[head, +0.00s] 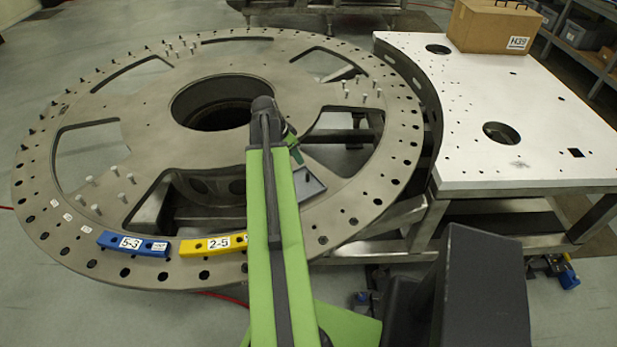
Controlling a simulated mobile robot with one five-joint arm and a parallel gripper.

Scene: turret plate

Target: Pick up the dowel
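Several short, pale, upright dowels stand on the large round metal turret plate (165,120). One group with a dowel (181,47) is at the far side. Another group with a dowel (346,90) is at the right, and a third with a dowel (131,178) is at the left front. I cannot tell which dowel the task means. My green and dark arm reaches out over the front of the plate and hides part of it. My gripper's fingers are hidden behind the arm, so I cannot see whether they hold anything.
A blue block (133,243) marked 5-3 and a yellow block (212,244) marked 2-5 sit on the front rim. The plate has large cut-outs and a round centre opening. A white-topped table (530,120) at right bears a cardboard box (490,27).

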